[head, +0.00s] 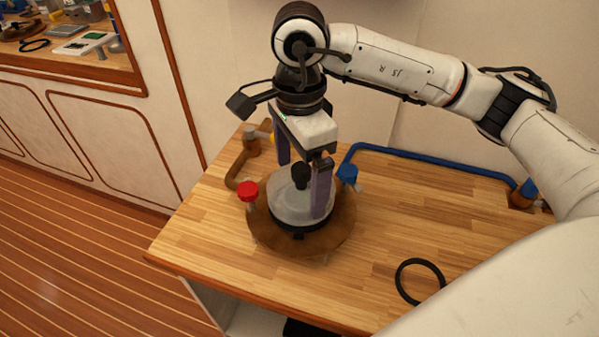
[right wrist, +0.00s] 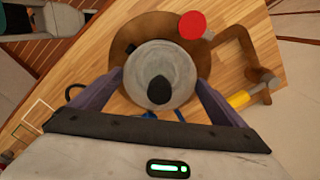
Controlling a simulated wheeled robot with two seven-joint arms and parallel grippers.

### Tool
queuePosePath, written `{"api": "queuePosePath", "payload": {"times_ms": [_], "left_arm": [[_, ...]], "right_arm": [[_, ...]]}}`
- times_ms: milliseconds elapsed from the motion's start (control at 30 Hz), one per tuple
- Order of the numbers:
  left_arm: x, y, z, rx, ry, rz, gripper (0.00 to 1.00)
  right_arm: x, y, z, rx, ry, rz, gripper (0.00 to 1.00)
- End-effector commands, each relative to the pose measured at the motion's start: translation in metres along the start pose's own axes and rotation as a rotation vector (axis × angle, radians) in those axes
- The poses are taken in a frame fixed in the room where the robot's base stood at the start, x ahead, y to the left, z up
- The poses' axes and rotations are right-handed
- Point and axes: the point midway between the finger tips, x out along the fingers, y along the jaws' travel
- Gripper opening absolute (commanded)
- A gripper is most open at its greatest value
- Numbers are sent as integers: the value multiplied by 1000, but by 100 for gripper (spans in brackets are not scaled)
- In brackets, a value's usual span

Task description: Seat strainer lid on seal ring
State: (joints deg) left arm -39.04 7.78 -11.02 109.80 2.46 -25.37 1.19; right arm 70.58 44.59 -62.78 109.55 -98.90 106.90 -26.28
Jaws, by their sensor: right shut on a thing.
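The strainer lid (head: 291,207) is a pale grey round piece with a black knob (head: 301,176). It is over the brown strainer body (head: 335,235) on the bench. My right gripper (head: 302,192) points down and is shut on the lid, one purple finger on each side. My left gripper is not in view.
A red valve handle (head: 247,190) and a blue one (head: 347,172) stand close on either side of the lid. A brown pipe (head: 236,170) and a blue pipe (head: 440,160) run behind. A loose black ring (head: 400,283) lies at the bench's front right. The bench's right middle is clear.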

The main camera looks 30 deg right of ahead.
Motion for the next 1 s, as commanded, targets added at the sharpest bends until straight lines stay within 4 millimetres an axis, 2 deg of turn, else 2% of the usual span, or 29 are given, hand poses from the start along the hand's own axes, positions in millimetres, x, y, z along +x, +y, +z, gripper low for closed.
{"api": "queuePosePath", "payload": {"times_ms": [1000], "left_arm": [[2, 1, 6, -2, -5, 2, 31]], "right_arm": [[-1, 0, 0, 0, -1, -1, 66]]}}
